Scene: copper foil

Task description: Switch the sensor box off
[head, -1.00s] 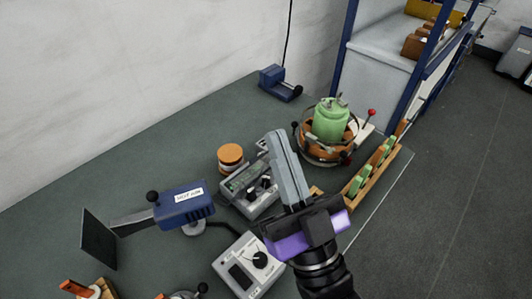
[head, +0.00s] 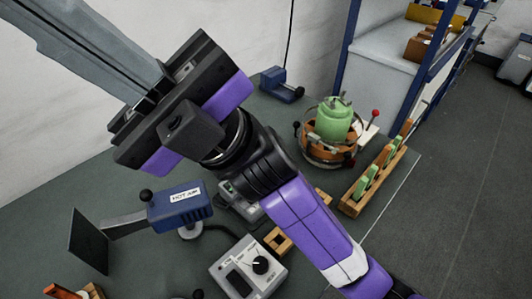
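No label that I can read marks a sensor box. A grey box (head: 226,199) with a green-edged panel stands on the bench, mostly hidden behind my arm. A second pale grey box (head: 248,266) with a black dial and a dark window stands in front of it. My gripper (head: 75,40) is raised at the upper left, well above the bench and apart from both boxes. Its long grey fingers run out of the picture at the top left. The tips are cut off, so I cannot tell whether they are open.
A blue device (head: 180,206) with a white label and a black plate (head: 88,241) stands at the left. A green canister (head: 333,121) sits in a ringed holder. A wooden rack (head: 372,187) lies along the right edge. A small blue unit (head: 283,86) stands by the wall.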

